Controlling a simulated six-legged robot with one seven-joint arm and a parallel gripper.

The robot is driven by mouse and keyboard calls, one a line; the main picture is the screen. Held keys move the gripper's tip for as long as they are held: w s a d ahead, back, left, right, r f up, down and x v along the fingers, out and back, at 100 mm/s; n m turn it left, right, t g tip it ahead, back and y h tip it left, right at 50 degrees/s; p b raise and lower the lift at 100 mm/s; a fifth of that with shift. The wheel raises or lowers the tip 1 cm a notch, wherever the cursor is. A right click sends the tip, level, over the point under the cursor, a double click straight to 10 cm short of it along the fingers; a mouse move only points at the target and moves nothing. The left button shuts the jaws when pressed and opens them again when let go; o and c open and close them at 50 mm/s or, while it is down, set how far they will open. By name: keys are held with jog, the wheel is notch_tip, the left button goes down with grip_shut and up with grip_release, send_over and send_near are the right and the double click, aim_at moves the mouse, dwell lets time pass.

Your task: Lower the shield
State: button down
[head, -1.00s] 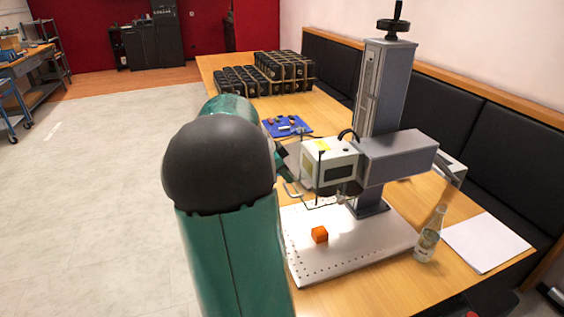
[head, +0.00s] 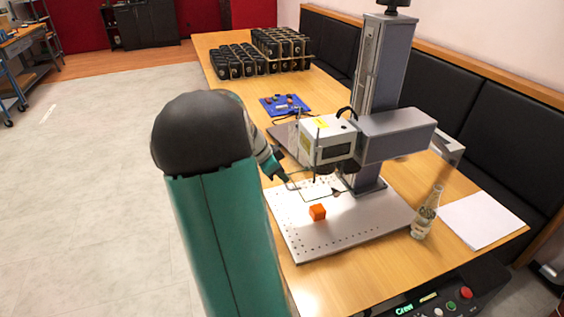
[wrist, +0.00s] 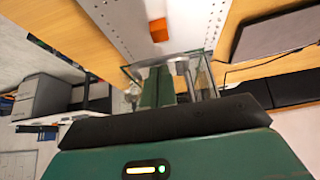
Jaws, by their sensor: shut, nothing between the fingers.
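The laser marker's head (head: 328,140) is a white and grey box on a grey arm and column. The shield (head: 318,190), clear with thin dark edges, hangs below the head, its lower edge close above the perforated plate (head: 350,226). My gripper (head: 287,182) is at the shield's left side, partly hidden by my arm. In the wrist view, my green fingers (wrist: 166,90) are together and empty, right at the shield's glass and frame (wrist: 205,72). I cannot tell whether they touch it. An orange cube (head: 317,212) sits on the plate, in front of the shield.
A glass bottle (head: 425,214) and white paper (head: 482,221) are right of the plate. A control box with buttons (head: 445,298) is at the front right. A blue tray (head: 285,104) and black bins (head: 280,48) stand farther back. Open floor lies left.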

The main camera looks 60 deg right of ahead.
notch_tip(320, 180, down, 12)
jog(key=shift+s+a+f, duration=0.1)
jog(key=shift+f, duration=0.1)
dwell(0.4)
jog(key=s+d+r+v, duration=0.1)
jog(key=d+v, duration=0.1)
jog(key=v, duration=1.1)
jog(key=shift+s+r, duration=0.3)
jog(key=shift+r, duration=0.2)
jog(key=shift+a, duration=0.1)
